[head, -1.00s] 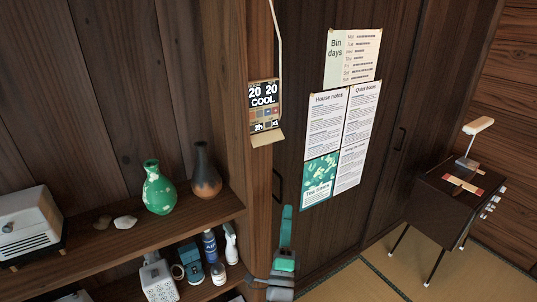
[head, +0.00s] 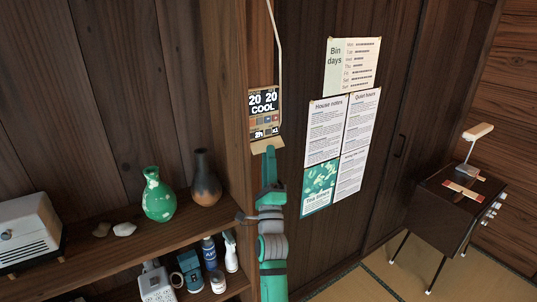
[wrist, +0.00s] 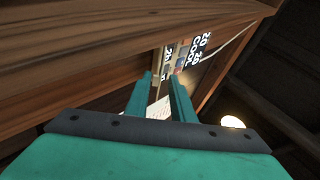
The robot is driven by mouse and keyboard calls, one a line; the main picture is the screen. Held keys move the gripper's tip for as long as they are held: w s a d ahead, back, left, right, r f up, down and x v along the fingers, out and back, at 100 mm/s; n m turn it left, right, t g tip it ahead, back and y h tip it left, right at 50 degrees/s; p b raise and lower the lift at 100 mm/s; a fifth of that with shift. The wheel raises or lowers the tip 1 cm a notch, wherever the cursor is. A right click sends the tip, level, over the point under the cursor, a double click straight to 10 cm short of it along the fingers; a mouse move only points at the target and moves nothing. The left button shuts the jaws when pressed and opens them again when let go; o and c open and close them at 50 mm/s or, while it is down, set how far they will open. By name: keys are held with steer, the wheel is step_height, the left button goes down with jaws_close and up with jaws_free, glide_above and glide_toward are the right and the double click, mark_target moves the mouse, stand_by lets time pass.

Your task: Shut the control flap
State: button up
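The control panel (head: 263,113) is a small wall unit on the wooden post, reading "20 20 COOL". Its beige flap (head: 259,147) hangs open at the lower edge, sticking out from the panel. My gripper (head: 269,150) is raised just below the flap, its tips overlapping it in the head view; I cannot tell whether they touch. In the wrist view, the two green fingers of my gripper (wrist: 162,76) stand apart with nothing held between them. The panel (wrist: 190,52) appears sideways just beyond the fingertips; the flap is hard to make out there.
A shelf (head: 110,243) left of the post holds a green vase (head: 158,198), a dark vase (head: 206,180) and a radio (head: 27,230). Posters (head: 341,143) hang on the door to the right. A cord (head: 278,50) runs above the panel. A dark cabinet (head: 447,211) stands at right.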

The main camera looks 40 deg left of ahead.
steer(key=shift+x, duration=0.8)
steer(key=shift+c, duration=0.6)
jaws_close()
steer(key=shift+d+r, duration=0.1)
steer(key=shift+d, duration=0.05)
steer(key=shift+r+n+g+h, duration=1.05)
steer(key=shift+n+g+h, duration=0.2)
steer(key=shift+g+h, duration=0.55)
steer(key=shift+r+n+g+h, duration=1)
steer(key=shift+n+g+h, duration=0.45)
steer(key=shift+g, duration=0.7)
steer(key=shift+r+n+g+h, duration=1.1)
steer(key=shift+g+h, duration=0.65)
steer(key=shift+g, duration=0.2)
